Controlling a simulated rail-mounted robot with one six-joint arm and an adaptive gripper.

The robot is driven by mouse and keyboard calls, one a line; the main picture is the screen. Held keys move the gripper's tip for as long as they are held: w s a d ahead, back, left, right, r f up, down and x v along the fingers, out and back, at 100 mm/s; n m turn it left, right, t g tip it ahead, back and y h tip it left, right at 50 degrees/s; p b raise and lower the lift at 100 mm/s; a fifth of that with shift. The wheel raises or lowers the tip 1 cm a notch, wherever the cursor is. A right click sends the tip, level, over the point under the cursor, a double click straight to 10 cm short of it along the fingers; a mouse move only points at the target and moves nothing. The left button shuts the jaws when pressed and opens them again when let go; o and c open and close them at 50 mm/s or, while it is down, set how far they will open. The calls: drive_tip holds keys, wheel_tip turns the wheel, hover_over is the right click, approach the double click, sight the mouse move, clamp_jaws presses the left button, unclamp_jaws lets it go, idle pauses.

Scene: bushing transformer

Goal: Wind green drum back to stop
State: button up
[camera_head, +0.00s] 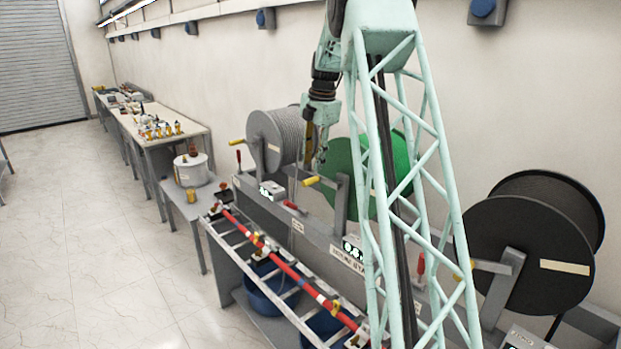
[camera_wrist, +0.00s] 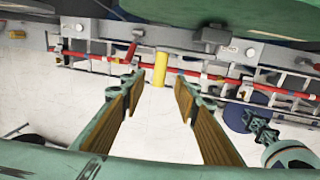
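The green drum (camera_head: 345,165) stands on the rack in the head view, partly hidden behind my lattice column. Its flange also shows at the top of the wrist view (camera_wrist: 240,14). A yellow crank handle (camera_head: 311,181) sticks out in front of the drum. My gripper (camera_head: 316,150) hangs pointing down above this handle. In the wrist view my gripper (camera_wrist: 158,88) has its two tan-padded fingers wide apart. The yellow handle (camera_wrist: 160,68) shows beyond the fingertips, in line with the gap. Nothing is held between the fingers.
A grey drum (camera_head: 275,138) stands left of the green one, close to my gripper. A black drum (camera_head: 530,245) stands to the right. Red-handled levers (camera_head: 294,206) line the rack. A ladder-like frame with a red bar (camera_head: 285,268) lies in front, above blue tubs (camera_head: 270,288).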

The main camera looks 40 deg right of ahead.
sight(310, 179)
drive_tip(key=shift+w+f+p, duration=0.15)
drive_tip(key=shift+w+f, duration=0.1)
drive_tip(key=shift+f, duration=1)
drive_tip(key=shift+w+f+p, duration=0.15)
drive_tip(key=shift+w+f, duration=0.05)
drive_tip(key=shift+f, duration=1.1)
drive_tip(key=shift+w+f+p, duration=0.15)
drive_tip(key=shift+w+f, duration=0.1)
drive_tip(key=shift+f, duration=1)
clamp_jaws()
